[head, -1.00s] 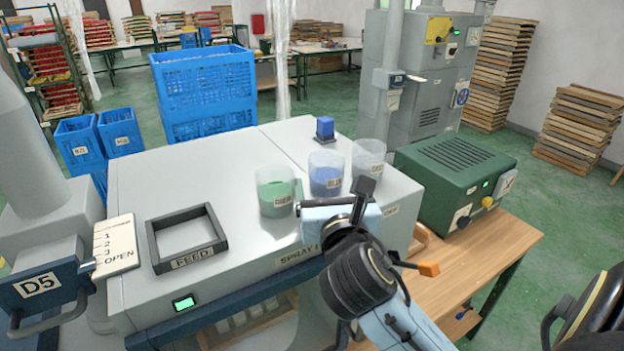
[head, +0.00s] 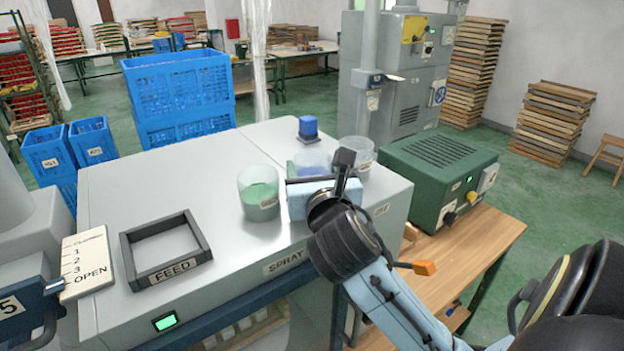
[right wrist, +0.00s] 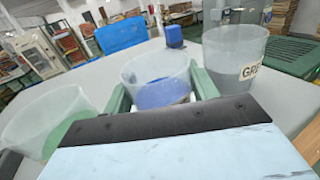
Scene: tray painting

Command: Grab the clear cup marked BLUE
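The clear cup marked BLUE (head: 309,160), with blue liquid, stands on the grey bench top, its label hidden behind my right gripper (head: 322,192). In the right wrist view this cup (right wrist: 157,78) stands upright between the two green fingers, one on each side; whether they touch it is hard to tell. The fingers look spread. A clear cup with green liquid (head: 259,195) stands to its left. A clear cup with grey contents (head: 357,155) stands to its right; its label, partly visible in the right wrist view, begins "GRE". My left gripper is not in view.
A blue block on a dark base (head: 308,128) stands behind the cups. A black FEED frame (head: 127,262) lies at the left of the bench top (head: 160,180). A green machine (head: 440,175) is at the right. The bench between frame and cups is clear.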

